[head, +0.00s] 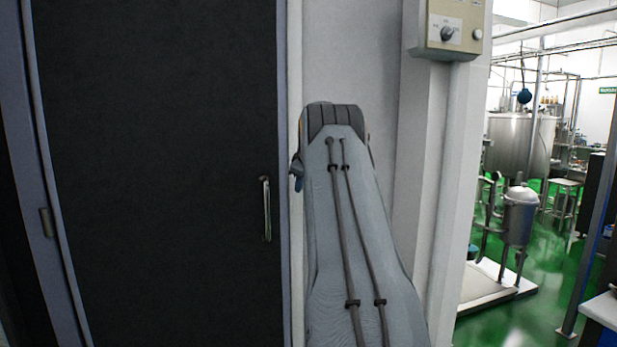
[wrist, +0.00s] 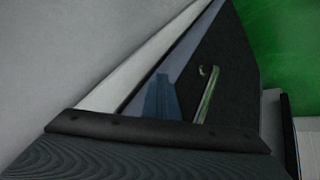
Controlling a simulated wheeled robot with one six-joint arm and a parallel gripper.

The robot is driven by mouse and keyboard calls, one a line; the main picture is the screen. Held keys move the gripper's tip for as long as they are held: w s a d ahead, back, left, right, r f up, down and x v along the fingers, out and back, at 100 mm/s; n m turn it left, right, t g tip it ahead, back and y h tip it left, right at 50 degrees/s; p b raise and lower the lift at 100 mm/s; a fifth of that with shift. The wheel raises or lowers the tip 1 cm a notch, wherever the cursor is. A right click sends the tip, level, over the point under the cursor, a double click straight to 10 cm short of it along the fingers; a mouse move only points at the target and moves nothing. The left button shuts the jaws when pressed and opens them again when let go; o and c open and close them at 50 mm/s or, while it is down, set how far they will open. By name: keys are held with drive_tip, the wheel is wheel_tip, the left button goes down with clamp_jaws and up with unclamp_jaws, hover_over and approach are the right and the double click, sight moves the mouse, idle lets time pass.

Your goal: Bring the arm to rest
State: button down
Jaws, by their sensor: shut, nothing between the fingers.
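My arm (head: 345,225) rises in front of the pale wall in the head view, beside the dark door. In the wrist view my gripper (wrist: 162,80) shows as a blue shape past the dark wrist edge. It is shut and empty, with the door behind it. The frames do not show clearly how far it is from the door.
The dark door (head: 160,150) has a metal handle (head: 266,208) close to the arm's left. A control box (head: 450,28) is on the wall at upper right. Farther right, a steel tank (head: 520,145) and a smaller vessel (head: 519,215) stand over green floor.

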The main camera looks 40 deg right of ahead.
wheel_tip(320, 180, up, 5)
drive_tip(key=s+d+b, duration=0.1)
drive_tip(key=s, duration=0.2)
drive_tip(key=shift+d+b, duration=0.25)
drive_tip(key=shift+b, duration=0.05)
drive_tip(key=s+a+f+m+g+y, duration=0.1)
drive_tip(key=a+f, duration=0.3)
drive_tip(key=a, duration=0.8)
drive_tip(key=s+a+f+y, duration=0.1)
drive_tip(key=a+f, duration=0.3)
drive_tip(key=a, duration=0.7)
drive_tip(key=s+a+f+m+g, duration=0.1)
drive_tip(key=a+f, duration=0.4)
drive_tip(key=a, duration=0.7)
drive_tip(key=s+a+f+g+y, duration=0.1)
drive_tip(key=s+a+f, duration=0.3)
drive_tip(key=s+a, duration=0.35)
drive_tip(key=s+a+f+g, duration=0.1)
drive_tip(key=s+a+f, duration=0.2)
drive_tip(key=s+a, duration=0.5)
drive_tip(key=s+a+f, duration=0.2)
drive_tip(key=s+a, duration=0.2)
drive_tip(key=s, duration=0.3)
drive_tip(key=s+a+f+m+g, duration=0.1)
drive_tip(key=s+a+f, duration=0.2)
drive_tip(key=s, duration=0.5)
drive_tip(key=shift+a+f, duration=0.35)
drive_tip(key=shift+a, duration=0.55)
